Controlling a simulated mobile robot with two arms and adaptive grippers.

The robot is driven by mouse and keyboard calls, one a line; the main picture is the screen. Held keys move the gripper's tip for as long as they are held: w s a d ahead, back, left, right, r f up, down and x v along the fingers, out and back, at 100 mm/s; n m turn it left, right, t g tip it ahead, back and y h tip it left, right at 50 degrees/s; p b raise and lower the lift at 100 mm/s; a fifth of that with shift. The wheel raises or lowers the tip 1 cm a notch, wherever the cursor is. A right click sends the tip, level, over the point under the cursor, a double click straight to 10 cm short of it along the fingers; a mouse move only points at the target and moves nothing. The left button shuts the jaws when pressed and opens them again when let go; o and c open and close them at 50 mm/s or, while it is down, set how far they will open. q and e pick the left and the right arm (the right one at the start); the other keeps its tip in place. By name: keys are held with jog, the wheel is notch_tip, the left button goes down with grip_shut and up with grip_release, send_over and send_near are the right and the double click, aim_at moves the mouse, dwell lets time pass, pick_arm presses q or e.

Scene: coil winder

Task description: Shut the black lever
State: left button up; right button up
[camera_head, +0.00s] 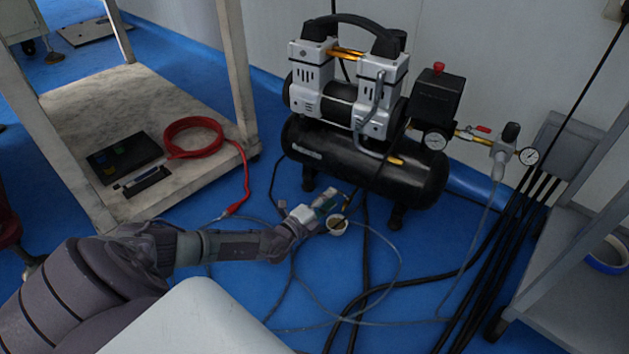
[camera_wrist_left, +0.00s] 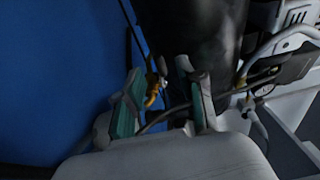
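The black air compressor (camera_head: 365,165) stands on the blue floor near the wall. My left gripper (camera_head: 332,203) reaches in from the left, low in front of its tank. In the left wrist view my left gripper (camera_wrist_left: 165,75) is open, with its two green-padded fingers apart. A small brass-yellow fitting (camera_wrist_left: 153,97) with a thin dark part shows between or just beyond the fingers; I cannot tell whether they touch it. I cannot make out the black lever for certain; it may be on this fitting. The dark tank (camera_wrist_left: 190,30) is just beyond the fingers. My right gripper is not in view.
Thin hoses and black cables (camera_head: 385,290) run over the floor. A low shelf with a red hose coil (camera_head: 195,137) stands at left. A grey shelf (camera_head: 575,300) stands at right.

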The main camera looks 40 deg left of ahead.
pick_arm(q)
jog(key=s, duration=0.7)
jog(key=shift+s+a, duration=0.35)
jog(key=shift+d, duration=0.1)
